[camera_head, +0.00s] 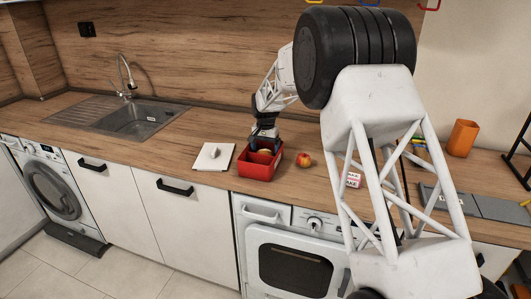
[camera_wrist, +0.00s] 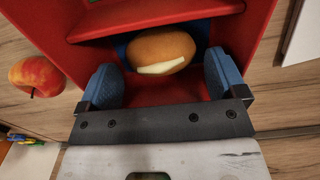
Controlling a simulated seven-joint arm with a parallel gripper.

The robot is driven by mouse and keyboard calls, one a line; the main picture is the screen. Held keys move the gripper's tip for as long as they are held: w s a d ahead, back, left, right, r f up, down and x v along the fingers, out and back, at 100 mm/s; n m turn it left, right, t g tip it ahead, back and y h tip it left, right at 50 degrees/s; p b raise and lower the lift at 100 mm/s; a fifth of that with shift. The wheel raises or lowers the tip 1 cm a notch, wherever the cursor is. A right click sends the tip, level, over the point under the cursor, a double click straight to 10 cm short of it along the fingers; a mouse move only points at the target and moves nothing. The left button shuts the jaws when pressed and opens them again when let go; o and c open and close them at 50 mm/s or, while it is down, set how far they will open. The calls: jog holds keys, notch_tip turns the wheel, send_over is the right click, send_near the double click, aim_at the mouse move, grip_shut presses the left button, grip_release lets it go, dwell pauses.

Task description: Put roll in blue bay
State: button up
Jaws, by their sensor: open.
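A tan roll (camera_wrist: 160,48) with a pale strip lies in a bay of a red box, with blue surface (camera_wrist: 202,32) showing on both sides of it. The red box (camera_head: 259,170) stands on the counter in the head view, and the roll (camera_head: 264,152) barely shows inside it. My gripper (camera_head: 266,144) reaches down into the box. In the wrist view my gripper (camera_wrist: 163,78) is open, its blue-padded fingers apart on either side of the roll's near edge. I see a gap between each pad and the roll. The fingers hide part of the bay.
An apple (camera_head: 304,159) sits on the counter right of the box. A white board (camera_head: 214,157) lies to its left, with a small item on it. A red-and-white block (camera_head: 353,180) and an orange cup (camera_head: 462,138) are further right. The sink (camera_head: 140,117) is at the left.

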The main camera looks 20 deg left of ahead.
notch_tip(320, 180, up, 9)
dwell(0.5)
jog(key=shift+r, duration=0.1)
dwell(0.7)
jog(key=s+d+r, duration=0.5)
jog(key=s+d, duration=0.3)
jog(key=d, duration=0.3)
jog(key=s+d+r+t, duration=0.1)
jog(key=s+d+r, duration=0.5)
jog(key=d, duration=0.5)
jog(key=s+d+r, duration=0.5)
jog(key=s+d, duration=0.4)
jog(key=d, duration=0.2)
jog(key=s+d+f, duration=0.2)
jog(key=s+d, duration=0.3)
jog(key=s, duration=0.6)
jog(key=s+d+f+t, duration=0.1)
jog(key=s+d+f, duration=0.2)
jog(key=s+d, duration=0.3)
jog(key=s+d+f, duration=0.2)
jog(key=s+d, duration=0.3)
jog(key=s, duration=1.1)
jog(key=shift+d+f+t, duration=0.3)
jog(key=shift+d+f, duration=0.05)
jog(key=shift+d, duration=0.05)
